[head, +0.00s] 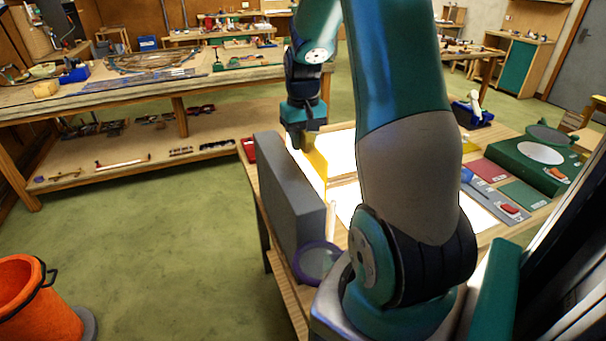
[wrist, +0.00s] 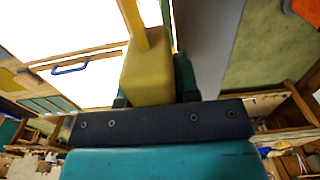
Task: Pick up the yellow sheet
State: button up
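My gripper (head: 303,145) is low over the far left part of the bright white light panel (head: 342,150), beside the grey upright block. A yellow piece, which I take for the yellow sheet (head: 317,163), shows at its fingers and stands upright over the panel. In the wrist view the yellow piece (wrist: 147,75) fills the gap between the fingers (wrist: 152,98), with a thin yellow strip running up from it. The gripper looks shut on it. Whether its lower edge touches the panel is hidden.
The grey block (head: 290,195) lines the table's left edge, close to my gripper. A round purple-rimmed lens (head: 318,262) is near its front end. Red (head: 490,170) and green (head: 524,195) sheets and a dark green case (head: 540,155) lie on the right. My arm hides the middle.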

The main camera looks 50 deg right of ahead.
jog(key=shift+r, duration=0.15)
jog(key=shift+w+r, duration=0.1)
jog(key=shift+r, duration=0.4)
jog(key=shift+r+b, duration=1.9)
jog(key=shift+r, duration=11.6)
